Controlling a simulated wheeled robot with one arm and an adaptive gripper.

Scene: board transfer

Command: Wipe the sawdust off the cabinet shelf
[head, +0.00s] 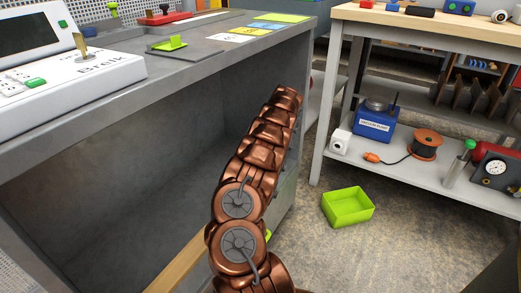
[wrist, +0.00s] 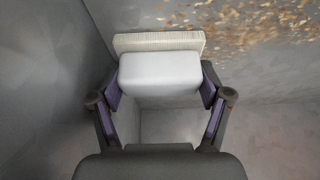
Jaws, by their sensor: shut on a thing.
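In the wrist view my gripper (wrist: 160,90) is shut on a pale grey block (wrist: 160,72) with a cream, ribbed pad (wrist: 158,42) along its far edge, a brush or wiper. Tan sawdust (wrist: 255,30) lies scattered on the grey shelf surface (wrist: 270,68), beyond and to the right of the pad. The pad's right end is close beside the sawdust; I cannot tell whether it touches the surface. In the head view the grey cabinet (head: 170,87) has an open, dark interior. My copper arm crosses its right side, and the gripper and sawdust are hidden there.
A white-grey device (head: 70,68) and a green part (head: 170,43) stand on the cabinet top. A green bin (head: 347,206) sits on the floor to the right. A wooden-topped bench (head: 430,24) with a loaded lower shelf stands beyond. A grey wall (wrist: 45,80) is close at left in the wrist view.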

